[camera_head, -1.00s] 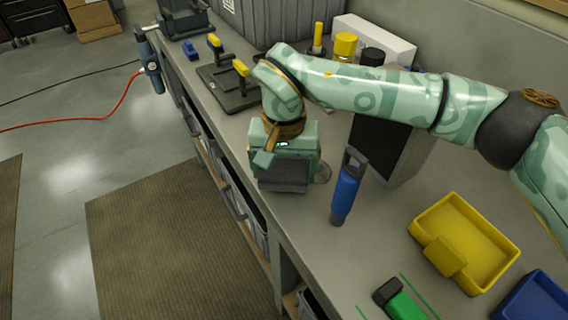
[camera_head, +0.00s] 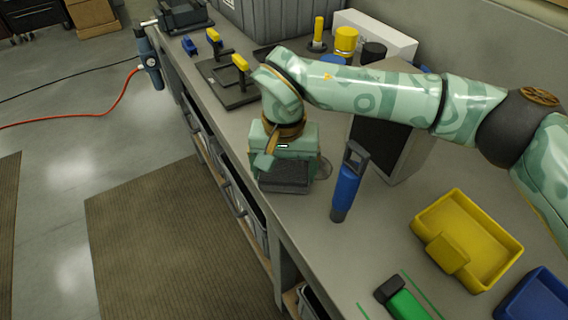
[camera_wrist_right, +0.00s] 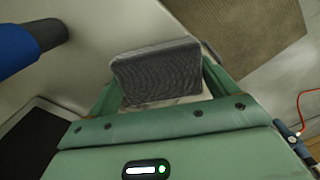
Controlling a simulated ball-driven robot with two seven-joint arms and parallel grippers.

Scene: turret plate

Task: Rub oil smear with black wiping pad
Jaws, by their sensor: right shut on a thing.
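The black wiping pad (camera_head: 285,178) is held low at the bench top, near its front edge. It also shows between the fingers in the right wrist view (camera_wrist_right: 158,72). My right gripper (camera_head: 284,164) is shut on the pad from above; its fingertips are mostly hidden in the head view. A faint, translucent round patch, which looks like the oil smear (camera_head: 323,168), shows on the bench just right of the pad. The rest of it seems hidden behind the pad and gripper. I cannot tell whether the pad touches the bench. My left gripper is not in view.
A plate with yellow-topped clamps (camera_head: 228,83) lies beyond. A yellow bin (camera_head: 480,230) and a green-and-black object (camera_head: 405,303) are at the near right.

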